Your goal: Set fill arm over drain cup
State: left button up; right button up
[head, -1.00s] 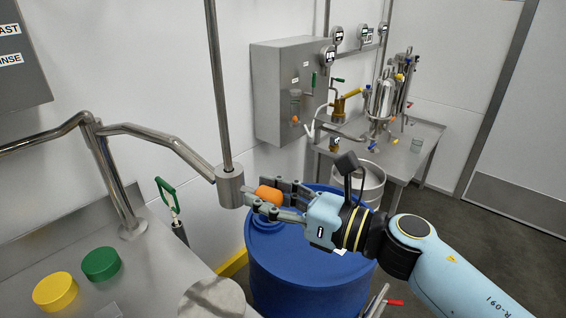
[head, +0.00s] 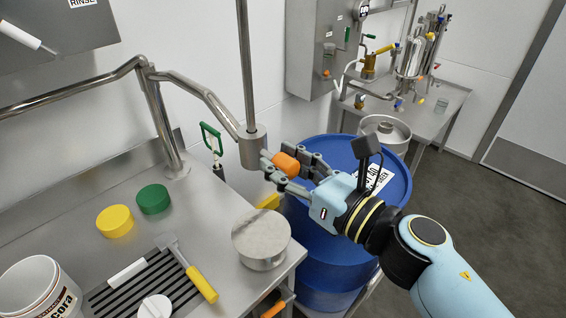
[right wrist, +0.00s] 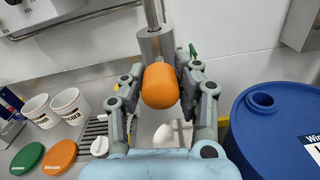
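The fill arm (head: 196,93) is a bent steel pipe on a post on the steel bench. Its end carries a steel cylinder (head: 252,149) on a vertical rod, with an orange knob (head: 286,164). My right gripper (head: 288,170) has its fingers on both sides of the knob and looks shut on it; the right wrist view shows the orange knob (right wrist: 164,86) between the pads. A short round steel vessel (head: 261,236), perhaps the drain cup, stands at the bench's right edge, below and nearer than the cylinder. My left gripper is not in view.
A blue drum (head: 330,240) stands right of the bench, under my right arm. Yellow (head: 115,221) and green (head: 153,199) caps, a slotted grate (head: 133,300) with a yellow-handled tool, and a white bucket (head: 38,289) are on the bench. A steel cabinet (head: 318,60) hangs behind.

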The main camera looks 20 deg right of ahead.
jog(key=o, duration=0.4)
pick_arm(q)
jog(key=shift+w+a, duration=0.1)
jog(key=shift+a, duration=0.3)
pick_arm(e)
jog(key=v, duration=1.2)
